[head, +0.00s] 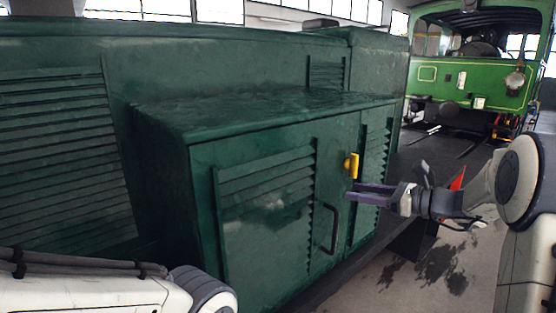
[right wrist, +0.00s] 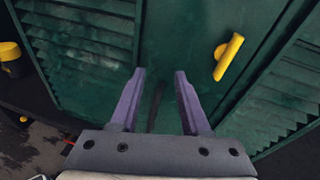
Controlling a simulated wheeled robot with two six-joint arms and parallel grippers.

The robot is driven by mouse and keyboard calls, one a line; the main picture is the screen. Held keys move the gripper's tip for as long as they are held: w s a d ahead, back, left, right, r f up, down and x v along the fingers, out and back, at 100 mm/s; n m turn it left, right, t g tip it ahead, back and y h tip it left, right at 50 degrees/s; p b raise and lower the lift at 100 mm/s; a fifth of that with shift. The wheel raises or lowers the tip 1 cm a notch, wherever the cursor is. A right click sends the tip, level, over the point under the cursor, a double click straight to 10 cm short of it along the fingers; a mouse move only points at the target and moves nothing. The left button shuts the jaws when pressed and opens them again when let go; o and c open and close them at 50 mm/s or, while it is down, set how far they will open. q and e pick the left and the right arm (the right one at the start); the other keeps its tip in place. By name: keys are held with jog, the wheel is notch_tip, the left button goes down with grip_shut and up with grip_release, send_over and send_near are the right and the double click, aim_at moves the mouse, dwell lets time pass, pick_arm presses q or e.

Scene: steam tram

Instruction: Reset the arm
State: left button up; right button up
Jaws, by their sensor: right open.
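My right gripper (head: 368,194) is in front of the dark green cabinet (head: 268,187), just below a yellow latch handle (head: 351,166). In the right wrist view its two purple fingers (right wrist: 160,90) are apart with nothing between them. The yellow handle (right wrist: 228,57) shows to the right of the fingers there, clear of them. A dark door handle (head: 331,229) is below and left of the gripper in the head view. Part of my left arm (head: 90,290) shows at the lower left, but its gripper is out of the picture.
A green tram (head: 470,75) stands at the back right. Louvred panels (head: 60,150) cover the green body at left. The floor (head: 440,265) below my right arm shows dark patches. A yellow-topped object (right wrist: 10,52) is at the left edge of the right wrist view.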

jog(key=s+a+f+n+g+h, duration=0.1)
jog(key=s+a+f+n+g, duration=0.4)
jog(key=s+a, duration=0.4)
jog(key=s+a+f+n+g+h, duration=0.1)
jog(key=s+a+f+n+g, duration=0.1)
jog(key=s+a+n+g, duration=0.65)
jog(key=s+f+n+t+h, duration=0.1)
jog(key=s+f+n+h, duration=0.3)
jog(key=s+n, duration=0.5)
jog(key=s+f+n+t+h, duration=0.2)
jog(key=s+n+h, duration=0.3)
jog(key=s+n, duration=0.4)
jog(key=shift+s+a+f+n, duration=0.3)
jog(key=shift+f+n, duration=0.15)
jog(key=shift+f, duration=0.45)
